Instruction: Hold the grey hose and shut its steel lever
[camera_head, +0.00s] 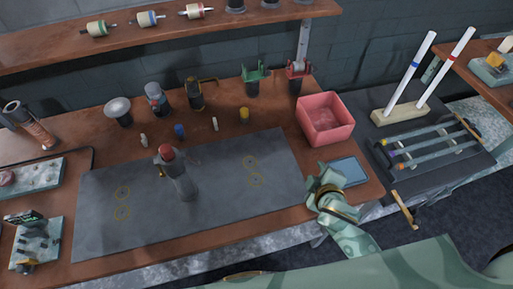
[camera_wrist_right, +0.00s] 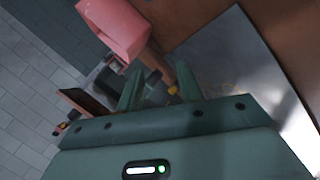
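A grey upright piece with a red top (camera_head: 178,180) stands on the dark mat (camera_head: 225,195) and may be the grey hose. A small brass-coloured part shows at its left side; I cannot make out a steel lever. My right gripper (camera_head: 326,178) is at the right end of the bench, well right of the grey piece and apart from it. In the right wrist view my right gripper (camera_wrist_right: 160,84) has its two fingers apart with nothing held between them. My left gripper is not in view.
A pink bin (camera_head: 325,120) stands behind my right gripper, and a blue-grey flat pad (camera_head: 349,171) lies beside it. Small pegs and bottles line the back of the mat. A dark board with several tubes (camera_head: 430,145) lies to the right. The mat's right half is clear.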

